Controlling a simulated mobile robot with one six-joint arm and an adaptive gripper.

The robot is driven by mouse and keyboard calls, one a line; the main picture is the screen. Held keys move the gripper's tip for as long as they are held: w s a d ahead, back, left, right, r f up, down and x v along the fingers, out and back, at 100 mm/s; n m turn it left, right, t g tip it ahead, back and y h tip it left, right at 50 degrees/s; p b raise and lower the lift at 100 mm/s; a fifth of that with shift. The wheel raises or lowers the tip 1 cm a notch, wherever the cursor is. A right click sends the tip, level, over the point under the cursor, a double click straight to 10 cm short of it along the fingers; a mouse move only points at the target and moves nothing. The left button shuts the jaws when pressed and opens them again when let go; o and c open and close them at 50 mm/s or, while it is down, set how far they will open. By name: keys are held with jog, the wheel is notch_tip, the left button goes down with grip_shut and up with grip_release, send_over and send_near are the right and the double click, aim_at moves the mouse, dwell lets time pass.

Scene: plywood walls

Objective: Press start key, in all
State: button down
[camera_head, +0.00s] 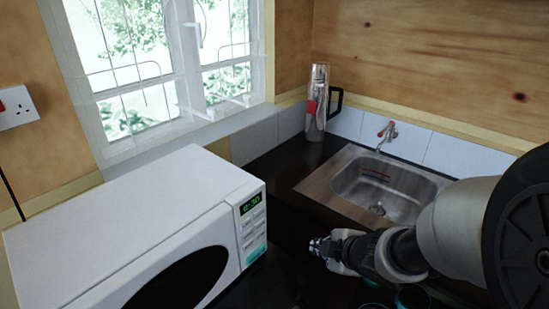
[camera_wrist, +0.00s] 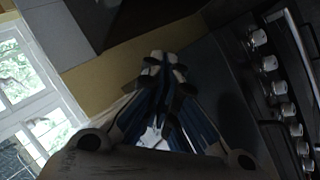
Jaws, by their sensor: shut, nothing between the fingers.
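A white microwave (camera_head: 130,225) stands at the left of the head view. Its panel has a display (camera_head: 250,204) reading 0:30 in green, several grey keys (camera_head: 250,230) and a teal key (camera_head: 256,253) at the bottom. The labels are too small to read. My gripper (camera_head: 316,246) is shut and empty. It is to the right of the panel, apart from it, over the dark counter. In the wrist view, my fingers (camera_wrist: 163,65) are together at the centre, and the microwave's keys cannot be made out.
A steel sink (camera_head: 385,190) with a tap (camera_head: 386,133) lies behind my gripper. A tall shiny flask (camera_head: 317,100) stands in the counter corner. A window (camera_head: 165,55) is at the back left. Teal-rimmed items (camera_head: 412,297) sit below my arm. A row of knobs (camera_wrist: 270,63) shows in the wrist view.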

aim_at(260, 234)
jog(key=a+f+n+y, duration=0.1)
jog(key=s+a+f+n+g, duration=0.1)
jog(key=a, duration=0.1)
jog(key=a+f+y, duration=0.1)
jog(key=shift+s+a+n+y, duration=0.2)
jog(key=shift+a+n+y, duration=0.1)
jog(key=shift+n, duration=0.1)
jog(key=shift+w, duration=0.1)
jog(key=w+a, duration=0.5)
jog(key=a, duration=0.1)
jog(key=shift+w+a, duration=0.15)
jog(key=shift+a, duration=0.25)
jog(key=shift+a, duration=0.1)
dwell(1.0)
jog(key=shift+w+a, duration=0.25)
